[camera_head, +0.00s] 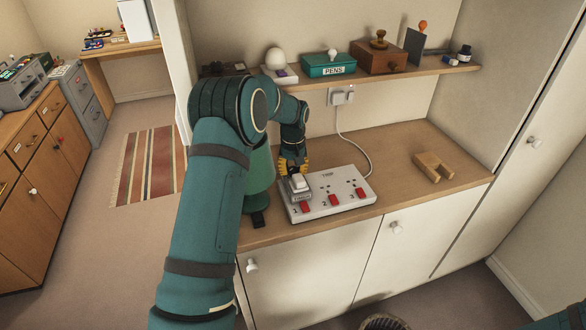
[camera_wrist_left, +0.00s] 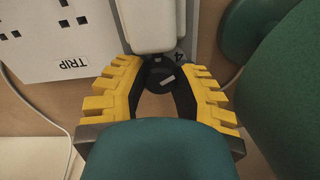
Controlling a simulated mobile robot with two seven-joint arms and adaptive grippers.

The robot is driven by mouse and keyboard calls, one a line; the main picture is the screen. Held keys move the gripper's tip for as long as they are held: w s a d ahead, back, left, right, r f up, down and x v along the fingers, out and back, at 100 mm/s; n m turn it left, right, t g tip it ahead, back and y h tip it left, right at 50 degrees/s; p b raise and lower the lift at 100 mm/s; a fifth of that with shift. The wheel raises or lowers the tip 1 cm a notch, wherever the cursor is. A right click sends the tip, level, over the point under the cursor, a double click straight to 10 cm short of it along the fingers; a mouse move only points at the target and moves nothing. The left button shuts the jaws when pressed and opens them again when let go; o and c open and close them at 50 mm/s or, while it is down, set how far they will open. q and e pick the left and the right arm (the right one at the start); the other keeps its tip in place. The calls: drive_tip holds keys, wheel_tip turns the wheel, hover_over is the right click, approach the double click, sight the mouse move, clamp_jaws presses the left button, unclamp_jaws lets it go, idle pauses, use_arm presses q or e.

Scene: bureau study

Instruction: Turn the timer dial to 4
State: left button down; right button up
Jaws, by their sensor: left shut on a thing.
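A white timer block (camera_head: 299,187) stands on the first socket of the white power strip (camera_head: 338,205), which lies on the wooden counter. In the left wrist view the timer's white body (camera_wrist_left: 152,25) is at the top. Its black dial (camera_wrist_left: 157,74) carries a short pale mark, tilted. A "4" is printed on the timer's grey face (camera_wrist_left: 180,57), up and right of the dial. My left gripper (camera_head: 293,168) reaches down to the timer. In the wrist view its yellow fingers (camera_wrist_left: 160,78) are closed around the dial, one on each side. Other dial numbers are hidden. My right gripper is out of view.
A green lamp-like object (camera_head: 259,170) stands close left of the strip. A white cable runs from the strip to a wall socket (camera_head: 342,97). A wooden block (camera_head: 432,167) lies to the right. A loaded shelf (camera_head: 400,76) overhangs the counter's back. The counter between strip and block is clear.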

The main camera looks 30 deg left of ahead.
sight(293, 168)
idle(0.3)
use_arm(q)
drive_tip(key=c, duration=0.7)
unclamp_jaws()
drive_tip(key=shift+o, duration=0.2)
drive_tip(key=shift+r, duration=0.1)
wheel_tip(293, 168, up, 12)
